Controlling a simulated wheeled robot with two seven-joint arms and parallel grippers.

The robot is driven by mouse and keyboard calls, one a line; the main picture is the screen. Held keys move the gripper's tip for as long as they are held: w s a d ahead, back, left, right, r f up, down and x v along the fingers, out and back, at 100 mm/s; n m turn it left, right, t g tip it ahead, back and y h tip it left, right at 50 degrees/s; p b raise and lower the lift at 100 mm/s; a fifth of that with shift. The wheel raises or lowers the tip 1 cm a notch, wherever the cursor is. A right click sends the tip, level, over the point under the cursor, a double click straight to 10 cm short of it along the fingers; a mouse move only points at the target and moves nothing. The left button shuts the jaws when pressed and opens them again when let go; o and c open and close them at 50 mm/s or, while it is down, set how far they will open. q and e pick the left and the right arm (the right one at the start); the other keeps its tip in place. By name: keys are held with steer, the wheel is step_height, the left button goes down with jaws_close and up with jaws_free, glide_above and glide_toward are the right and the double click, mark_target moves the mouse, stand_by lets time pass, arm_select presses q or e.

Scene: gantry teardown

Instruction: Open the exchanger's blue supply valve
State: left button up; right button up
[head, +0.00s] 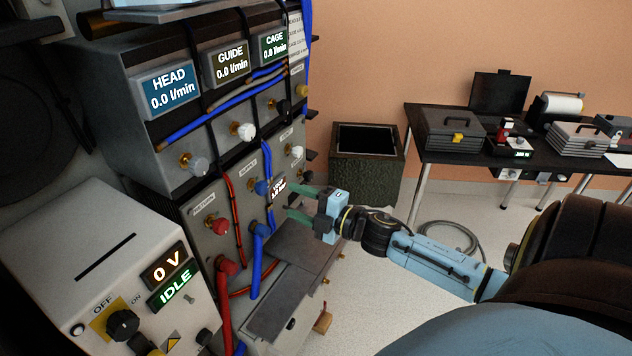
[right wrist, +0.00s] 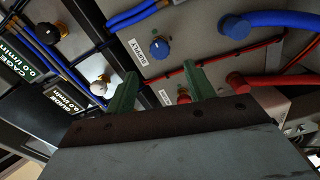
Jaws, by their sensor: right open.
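The blue supply valve knob (head: 262,187) sits on the lower grey panel of the cabinet, by a supply label. It also shows in the right wrist view (right wrist: 160,47), just beyond the fingertips. My right gripper (head: 296,202) is open, its two green fingers apart with nothing between them. It points left toward the panel, to the right of the blue knob and apart from it. In the right wrist view the fingers (right wrist: 160,76) stand either side of the knob's line. My left gripper is not in view.
A red return knob (head: 220,226) sits left of the blue one. Blue (head: 259,230) and red (head: 226,266) hose fittings stick out below. The upper panel has several pale knobs and flow displays. A power box (head: 95,260) stands front left, a dark bin (head: 366,165) behind.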

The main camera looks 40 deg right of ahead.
steer(key=shift+v, duration=2.25)
steer(key=s+d+f+m+g+h+b, duration=0.1)
steer(key=f+m+h, duration=0.1)
steer(key=f, duration=0.4)
steer(key=s+d+f+m+g+h, duration=0.1)
steer(key=f+m, duration=0.2)
steer(key=f, duration=0.4)
steer(key=s+d+f+m+g+h+b, duration=0.1)
steer(key=s+d+f+m+h, duration=0.1)
steer(key=f, duration=0.4)
steer(key=s+a+f+m+g+h+b, duration=0.15)
steer(key=s+f, duration=0.25)
steer(key=f, duration=0.4)
steer(key=s+a+f+m+g, duration=0.1)
steer(key=s+f+m+g, duration=0.3)
steer(key=f, duration=0.5)
steer(key=s+a+f+m+g, duration=0.1)
steer(key=s+a+f+g, duration=0.1)
steer(key=s+a+f, duration=0.3)
steer(key=s+a+f+m+g+y+b, duration=0.1)
steer(key=s+a+f+g, duration=0.2)
steer(key=s, duration=0.9)
steer(key=s+a+f+m+g+b, duration=0.1)
steer(key=s+a+f+m+g, duration=0.1)
steer(key=s+a+f, duration=0.5)
step_height(320, 180, down, 3)
steer(key=s, duration=0.2)
steer(key=shift+s+f+g, duration=0.15)
steer(key=shift+s+g, duration=0.15)
steer(key=shift+g, duration=0.05)
